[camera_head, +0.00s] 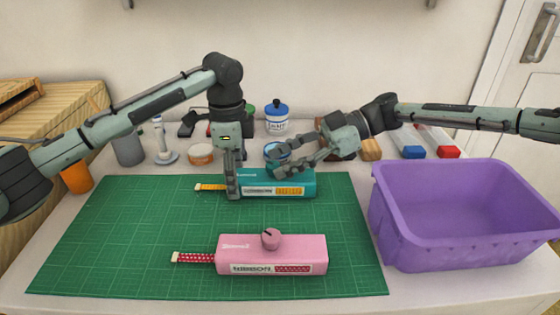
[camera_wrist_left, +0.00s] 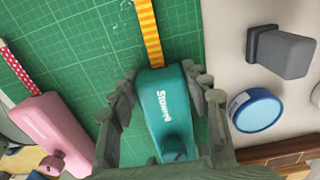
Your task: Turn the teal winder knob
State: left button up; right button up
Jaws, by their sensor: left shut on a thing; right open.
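The teal winder (camera_head: 306,184) lies near the back edge of the green mat, with a yellow-orange striped tape coming out of its left end. My left gripper (camera_head: 233,187) points down and is shut on the teal winder's tape end; in the left wrist view its fingers lie on both sides of the teal body (camera_wrist_left: 163,100). The teal knob (camera_wrist_left: 174,147) stands on top in that view. My right gripper (camera_head: 276,161) is open and empty over the right part of the teal winder. Its fingers cover the knob in the head view, and whether they touch it I cannot tell.
A pink winder (camera_head: 235,262) with a pink knob and red dotted tape lies in front on the green mat (camera_head: 120,255). A purple bin (camera_head: 470,245) stands at the right. Jars, an ink pot (camera_head: 277,118) and stamps line the back. The mat's left side is clear.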

jog(key=shift+s+a+f, duration=0.1)
jog(key=shift+a+f, duration=0.1)
jog(key=shift+a, duration=0.3)
jog(key=shift+c, duration=0.3)
grip_shut()
